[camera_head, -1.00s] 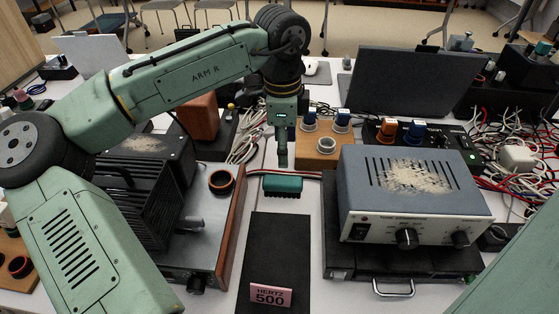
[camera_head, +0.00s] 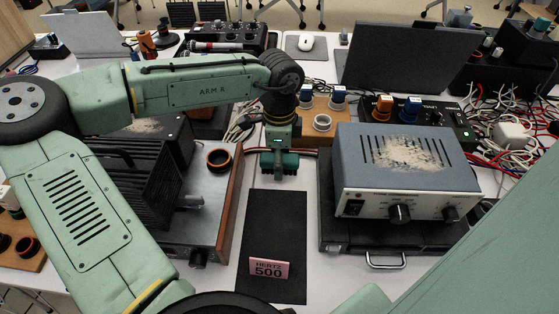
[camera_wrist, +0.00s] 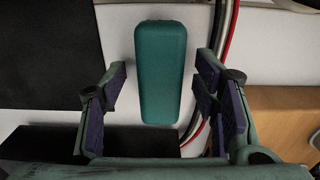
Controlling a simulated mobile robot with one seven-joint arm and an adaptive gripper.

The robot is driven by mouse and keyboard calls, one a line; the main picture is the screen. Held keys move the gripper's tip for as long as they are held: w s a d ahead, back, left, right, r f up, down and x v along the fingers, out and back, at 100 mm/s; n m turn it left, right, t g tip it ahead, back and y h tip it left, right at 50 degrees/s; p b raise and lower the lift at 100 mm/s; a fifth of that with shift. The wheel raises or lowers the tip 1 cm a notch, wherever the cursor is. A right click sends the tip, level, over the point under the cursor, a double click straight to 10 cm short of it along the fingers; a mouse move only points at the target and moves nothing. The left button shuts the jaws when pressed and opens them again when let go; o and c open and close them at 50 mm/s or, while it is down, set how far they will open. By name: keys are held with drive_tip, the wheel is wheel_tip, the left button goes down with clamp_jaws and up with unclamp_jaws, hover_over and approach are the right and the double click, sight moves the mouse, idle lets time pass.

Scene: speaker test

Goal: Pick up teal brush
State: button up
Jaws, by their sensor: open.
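The teal brush (camera_wrist: 160,72) lies on the white table in the wrist view, its long side running away from my gripper. In the head view the brush (camera_head: 290,162) shows beside and behind my gripper (camera_head: 279,173), which hides part of it. In the wrist view my gripper (camera_wrist: 164,100) is open, with one purple-padded finger on each side of the brush. There is a gap between the brush and each finger. I cannot tell the exact height of the fingers over the table.
A black mat (camera_head: 272,222) with a pink "HERTZ 500" card (camera_head: 269,269) lies in front. A grey amplifier box (camera_head: 405,170) stands right, a wood-sided unit (camera_head: 233,190) left. A wooden block (camera_head: 318,134) stands behind. Red and black cables (camera_wrist: 226,30) run close beside the brush.

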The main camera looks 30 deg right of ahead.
drive_tip(key=c, duration=1.3)
drive_tip(key=shift+r, duration=0.15)
wheel_tip(320, 180, up, 10)
drive_tip(key=shift+f+b, duration=0.1)
drive_tip(key=shift+b, duration=0.55)
